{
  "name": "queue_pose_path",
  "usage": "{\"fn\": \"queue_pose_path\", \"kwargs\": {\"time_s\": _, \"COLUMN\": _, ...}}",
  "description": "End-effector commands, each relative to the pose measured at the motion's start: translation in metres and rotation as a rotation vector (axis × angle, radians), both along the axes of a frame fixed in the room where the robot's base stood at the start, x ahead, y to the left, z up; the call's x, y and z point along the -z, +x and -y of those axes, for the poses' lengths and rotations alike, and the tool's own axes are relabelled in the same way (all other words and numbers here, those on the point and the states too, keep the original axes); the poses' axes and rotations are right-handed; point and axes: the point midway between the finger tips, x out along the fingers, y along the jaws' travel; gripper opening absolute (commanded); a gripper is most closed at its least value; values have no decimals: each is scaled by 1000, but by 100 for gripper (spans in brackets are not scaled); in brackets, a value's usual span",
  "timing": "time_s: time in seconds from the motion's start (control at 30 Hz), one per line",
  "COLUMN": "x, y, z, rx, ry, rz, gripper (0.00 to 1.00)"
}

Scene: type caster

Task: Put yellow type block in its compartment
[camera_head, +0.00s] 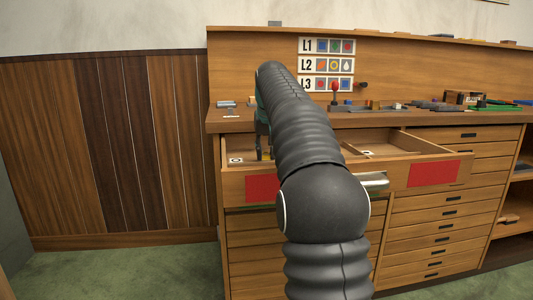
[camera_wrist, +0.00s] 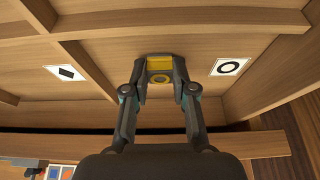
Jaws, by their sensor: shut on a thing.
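My gripper (camera_wrist: 160,75) is shut on a yellow type block (camera_wrist: 160,63) in the wrist view. A dark ring shows on the face of the block. The gripper is over the open drawer (camera_wrist: 191,45), in a compartment area with a white ring card (camera_wrist: 229,67) to the right of the block. A dividing strip and a card with a black slanted mark (camera_wrist: 66,72) lie to the left. The block's height above the drawer floor is hard to tell. In the head view my gripper (camera_head: 264,152) reaches into the drawer's left part; my arm hides the block.
Above the drawer, the cabinet top (camera_head: 420,118) holds a red-knobbed lever (camera_head: 334,88) and several small coloured blocks. A sign board (camera_head: 327,64) with rows L1, L2 and L3 stands behind. The drawer front (camera_head: 232,190) and inner dividers stand close around the gripper.

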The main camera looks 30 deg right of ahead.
Motion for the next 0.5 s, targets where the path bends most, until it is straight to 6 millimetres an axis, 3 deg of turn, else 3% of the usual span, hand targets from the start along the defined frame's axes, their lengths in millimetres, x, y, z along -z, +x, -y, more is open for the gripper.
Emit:
{"fn": "queue_pose_path", "kwargs": {"time_s": 0.17, "x": 4, "y": 0, "z": 0, "rx": 0, "ry": 0, "rz": 0, "gripper": 0}}
{"fn": "queue_pose_path", "kwargs": {"time_s": 0.2, "x": 3, "y": 0, "z": 0, "rx": 0, "ry": 0, "rz": 0, "gripper": 36}}
{"fn": "queue_pose_path", "kwargs": {"time_s": 0.27, "x": 3, "y": 0, "z": 0, "rx": 0, "ry": 0, "rz": 0, "gripper": 51}}
{"fn": "queue_pose_path", "kwargs": {"time_s": 0.5, "x": 3, "y": 0, "z": 0, "rx": 0, "ry": 0, "rz": 0, "gripper": 51}}
